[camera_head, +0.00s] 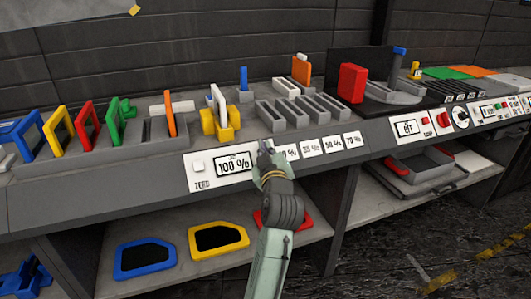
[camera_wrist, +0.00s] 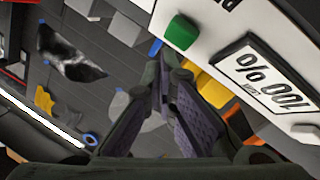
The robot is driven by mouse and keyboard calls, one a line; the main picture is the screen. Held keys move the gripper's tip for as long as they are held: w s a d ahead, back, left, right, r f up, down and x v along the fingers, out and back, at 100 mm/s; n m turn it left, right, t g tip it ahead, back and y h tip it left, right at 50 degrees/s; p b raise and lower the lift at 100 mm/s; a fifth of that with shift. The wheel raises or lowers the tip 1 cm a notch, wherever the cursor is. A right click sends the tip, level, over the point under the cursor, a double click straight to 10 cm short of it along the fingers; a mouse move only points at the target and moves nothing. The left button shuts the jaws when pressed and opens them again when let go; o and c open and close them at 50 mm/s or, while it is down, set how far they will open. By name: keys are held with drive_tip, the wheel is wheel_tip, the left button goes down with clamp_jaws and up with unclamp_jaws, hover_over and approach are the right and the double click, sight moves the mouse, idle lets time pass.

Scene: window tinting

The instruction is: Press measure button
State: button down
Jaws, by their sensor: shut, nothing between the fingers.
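My gripper (camera_head: 264,149) is shut and empty, in front of the white meter panel, just right of its display. In the wrist view its closed fingertips (camera_wrist: 165,62) are a little below the green button (camera_wrist: 181,32). I cannot tell whether they touch the panel. The green button is hidden behind my gripper in the head view. The display (camera_head: 234,163) reads 100 %; it also shows rotated in the wrist view (camera_wrist: 265,75). A white button (camera_head: 198,167), labelled ZERO, sits left of the display and shows in the wrist view (camera_wrist: 306,133).
A yellow holder (camera_head: 220,128) stands on the bench behind the panel. Percentage labels (camera_head: 332,145) line the bench front on the right. Farther right are the OFF display (camera_head: 407,127) and a red button (camera_head: 443,120). Coloured frames (camera_head: 146,257) lie on the lower shelf.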

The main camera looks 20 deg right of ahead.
drive_tip(key=shift+w+f, duration=0.3)
drive_tip(key=shift+w+f+b, duration=0.35)
drive_tip(key=shift+f, duration=0.05)
idle(0.9)
drive_tip(key=shift+r, duration=0.1)
drive_tip(key=shift+s+r+p, duration=0.55)
drive_tip(key=shift+s, duration=0.1)
drive_tip(key=s+r+p, duration=0.3)
drive_tip(key=shift+s+r, duration=0.25)
drive_tip(key=shift+r, duration=0.05)
idle(0.4)
